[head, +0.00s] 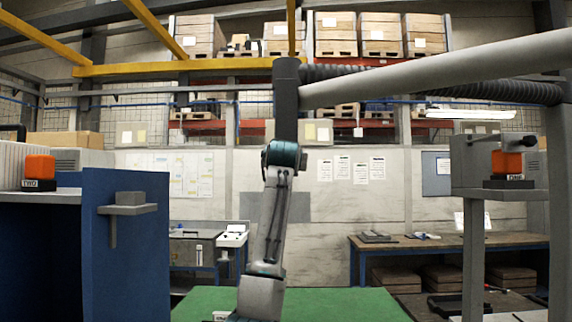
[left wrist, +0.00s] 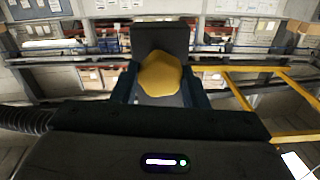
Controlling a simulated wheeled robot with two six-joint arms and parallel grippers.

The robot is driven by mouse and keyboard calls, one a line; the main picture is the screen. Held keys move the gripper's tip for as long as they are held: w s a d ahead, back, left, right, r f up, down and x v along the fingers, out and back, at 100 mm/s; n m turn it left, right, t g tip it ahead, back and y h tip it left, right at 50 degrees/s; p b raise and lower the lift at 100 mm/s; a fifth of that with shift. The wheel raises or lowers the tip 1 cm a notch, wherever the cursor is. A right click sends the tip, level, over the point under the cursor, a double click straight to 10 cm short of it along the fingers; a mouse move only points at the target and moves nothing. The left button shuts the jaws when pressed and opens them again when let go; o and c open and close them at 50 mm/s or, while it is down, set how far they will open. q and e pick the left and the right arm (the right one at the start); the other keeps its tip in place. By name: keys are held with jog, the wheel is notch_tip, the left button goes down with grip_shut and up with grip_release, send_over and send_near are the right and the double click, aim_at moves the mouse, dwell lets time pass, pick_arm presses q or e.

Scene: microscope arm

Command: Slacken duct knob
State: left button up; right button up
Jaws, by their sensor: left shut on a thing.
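A yellow, rounded knob (left wrist: 160,72) shows in the middle of the left wrist view, in front of a dark block (left wrist: 160,38). My left gripper (left wrist: 161,90) is shut on the knob, with one dark teal finger on each side of it. In the head view my left arm rises from the lower middle to a dark upright piece (head: 286,85), where the thick pale duct tube (head: 430,70) ends. The knob cannot be made out in the head view. My right gripper is in neither view.
A ribbed dark hose (head: 440,84) runs behind the pale tube. A green surface (head: 340,303) lies below my arm. A blue cabinet (head: 125,255) stands at left, and a grey stand with an orange lamp (head: 507,163) at right. Yellow beams (head: 180,68) cross overhead.

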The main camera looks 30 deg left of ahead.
pick_arm(q)
jog(key=n+b, duration=0.2)
jog(key=n, duration=1.3)
jog(key=shift+n, duration=0.4)
dwell(0.4)
jog(key=o, duration=1)
jog(key=b+v, duration=0.5)
jog(key=v, duration=0.5)
jog(key=shift+s+d+f, duration=0.1)
jog(key=shift+s+d, duration=0.15)
jog(key=shift+s, duration=0.05)
